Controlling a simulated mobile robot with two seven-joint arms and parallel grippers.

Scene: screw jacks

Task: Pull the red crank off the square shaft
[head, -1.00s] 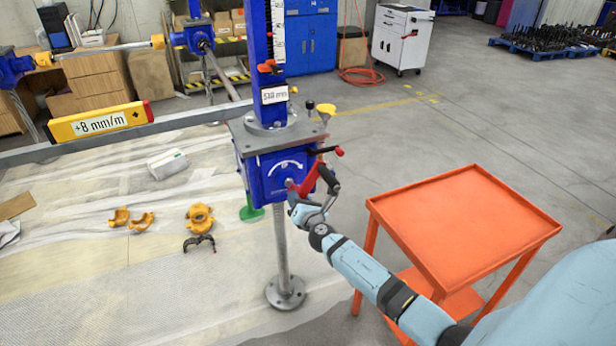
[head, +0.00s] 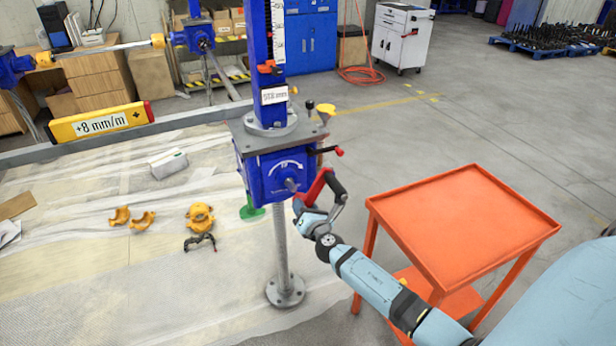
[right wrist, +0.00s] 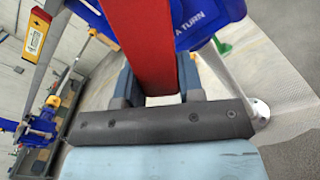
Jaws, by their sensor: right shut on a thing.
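The blue screw jack gearbox (head: 262,180) has a white turn arrow on its front. A grey stub, the square shaft (head: 290,184), shows on that front face. The red crank (head: 317,187) is tilted in front of the gearbox's right side, its lower end below and right of the stub. Whether any of it still touches the shaft is hard to tell. My right gripper (head: 301,206) is shut on the crank's lower end. In the right wrist view the crank (right wrist: 142,45) runs between my fingers (right wrist: 158,88). My left gripper is not in view.
An orange cart (head: 465,225) with a bare top stands right of the jack. A red-tipped lever (head: 339,151) sticks out above the crank. Yellow clamp parts (head: 199,216) lie on the sheeted floor at left. A round foot plate (head: 285,291) stands below the jack.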

